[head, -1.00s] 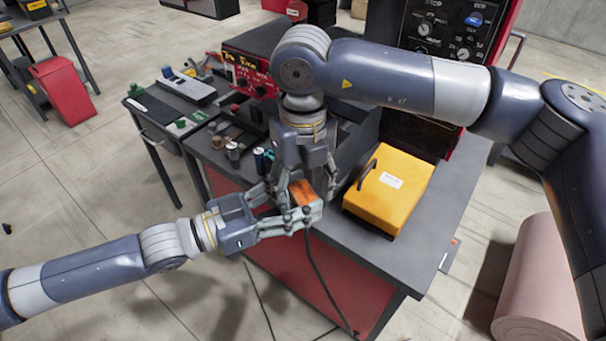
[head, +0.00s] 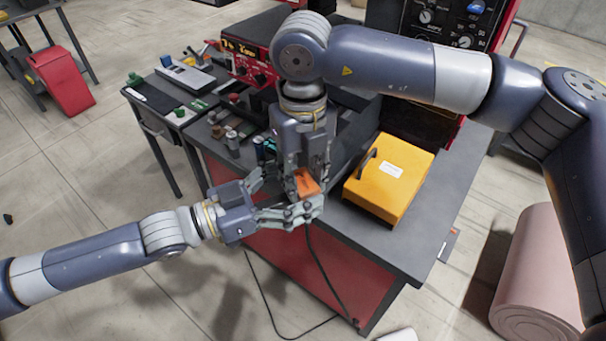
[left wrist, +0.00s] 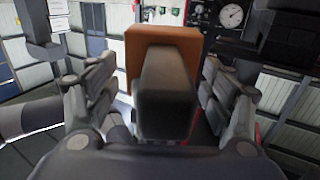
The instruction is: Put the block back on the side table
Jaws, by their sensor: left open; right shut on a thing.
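The orange block (head: 306,183) is held above the front edge of the workbench. My right gripper (head: 303,172) comes down from above and is shut on it. My left gripper (head: 280,196) is open, with its fingers spread on either side near the block. In the left wrist view the block (left wrist: 162,45) is straight ahead between the open left fingers (left wrist: 160,95). A dark grey piece hides its middle there; I cannot tell what it is. The side table (head: 158,122) stands left of the workbench, with small items on it.
The workbench (head: 420,240) carries a yellow case (head: 390,180) to the right of my grippers, a red power unit (head: 245,60) behind, and small bottles and parts on the left. A cable hangs down the bench front. A pink roll (head: 535,275) stands on the floor at right.

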